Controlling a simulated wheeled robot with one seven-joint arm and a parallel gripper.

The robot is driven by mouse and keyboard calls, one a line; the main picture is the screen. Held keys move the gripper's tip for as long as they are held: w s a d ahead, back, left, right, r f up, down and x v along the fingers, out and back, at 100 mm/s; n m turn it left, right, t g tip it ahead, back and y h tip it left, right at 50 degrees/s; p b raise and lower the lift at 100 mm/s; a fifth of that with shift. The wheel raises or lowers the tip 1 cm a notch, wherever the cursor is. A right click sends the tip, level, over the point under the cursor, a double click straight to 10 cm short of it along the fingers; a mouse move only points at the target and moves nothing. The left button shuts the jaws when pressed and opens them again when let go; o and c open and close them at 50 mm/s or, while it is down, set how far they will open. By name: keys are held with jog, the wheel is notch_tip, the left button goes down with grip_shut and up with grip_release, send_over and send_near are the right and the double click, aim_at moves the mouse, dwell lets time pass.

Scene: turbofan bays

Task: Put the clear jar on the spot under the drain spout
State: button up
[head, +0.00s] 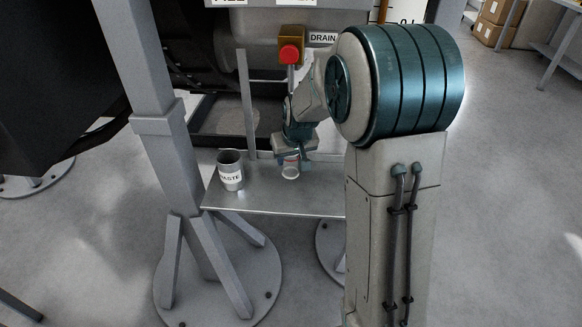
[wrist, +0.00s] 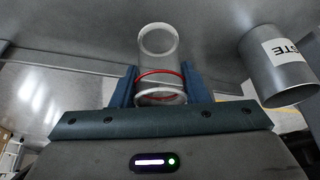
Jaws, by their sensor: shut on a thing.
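The clear jar (head: 290,172) is small and see-through. My gripper (head: 291,162) is shut on it, over the metal shelf (head: 270,203). In the wrist view the jar (wrist: 158,45) sits between the two blue fingers, with a red ring around it, and looks empty. I cannot tell whether the jar touches the shelf. The drain valve (head: 290,50), a brass block with a red knob, is above beside a DRAIN label (head: 323,38). Its spout (head: 291,78) points down and goes out of sight behind my wrist. I cannot make out the spot under it.
A grey can marked WASTE (head: 230,171) stands on the shelf left of the jar; it also shows in the wrist view (wrist: 275,75). A thin upright post (head: 246,105) rises behind the shelf. A thick grey stand leg (head: 160,125) is at left.

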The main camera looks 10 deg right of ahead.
aim_at(291, 166)
jog(key=shift+f+b, duration=0.4)
jog(key=shift+f, duration=1.3)
jog(key=shift+f, duration=0.2)
jog(key=o, duration=0.9)
jog(key=shift+o, duration=0.2)
jog(key=shift+r, duration=0.15)
